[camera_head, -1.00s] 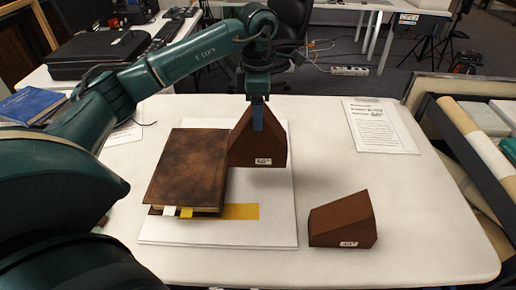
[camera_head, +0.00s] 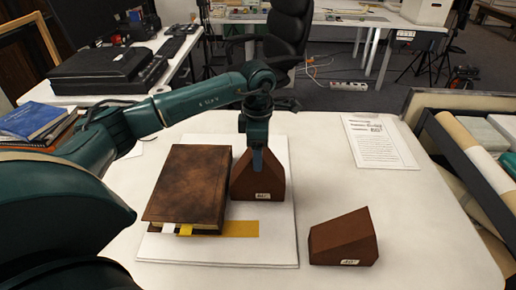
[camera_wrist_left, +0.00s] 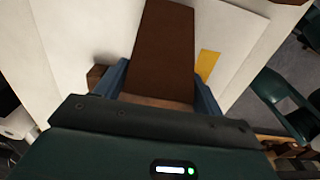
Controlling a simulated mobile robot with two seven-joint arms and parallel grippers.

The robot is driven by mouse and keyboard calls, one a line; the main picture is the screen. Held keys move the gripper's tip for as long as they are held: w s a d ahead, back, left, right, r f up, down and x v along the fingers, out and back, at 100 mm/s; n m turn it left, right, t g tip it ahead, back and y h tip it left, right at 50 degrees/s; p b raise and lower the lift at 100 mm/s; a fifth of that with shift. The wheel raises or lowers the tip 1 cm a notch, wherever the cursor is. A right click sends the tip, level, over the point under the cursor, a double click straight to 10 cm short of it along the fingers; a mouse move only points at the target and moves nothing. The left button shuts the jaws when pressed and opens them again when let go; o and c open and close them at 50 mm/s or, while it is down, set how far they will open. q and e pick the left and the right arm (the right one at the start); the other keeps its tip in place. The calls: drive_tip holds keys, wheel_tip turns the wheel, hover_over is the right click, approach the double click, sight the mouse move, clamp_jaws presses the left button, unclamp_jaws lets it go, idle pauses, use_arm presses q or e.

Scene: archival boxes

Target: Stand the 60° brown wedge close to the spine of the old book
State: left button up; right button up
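The old book (camera_head: 190,186) lies flat, brown and worn, on a white board (camera_head: 280,245), with white and yellow tabs at its near edge. The 60° brown wedge (camera_head: 248,188) is upright close along the book's right side, label facing me. Its base is at or just above the board; I cannot tell whether it touches board or book. My left gripper (camera_head: 257,160) is shut on the wedge's upper part. In the left wrist view the wedge's brown face (camera_wrist_left: 165,45) shows between the blue fingers (camera_wrist_left: 162,88); my gripper body hides most of the book.
A second brown wedge (camera_head: 343,240) stands on the table (camera_head: 330,175) to the right. A yellow strip (camera_head: 240,229) lies on the board in front of the wedge. A printed sheet (camera_head: 380,142) lies at the back right. The table's middle right is clear.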

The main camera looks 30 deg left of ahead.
use_arm(q)
drive_tip(key=o, duration=0.3)
drive_tip(key=shift+o, duration=0.2)
drive_tip(key=shift+r, duration=0.1)
wheel_tip(320, 180, up, 12)
drive_tip(key=shift+r, duration=0.1)
idle(0.5)
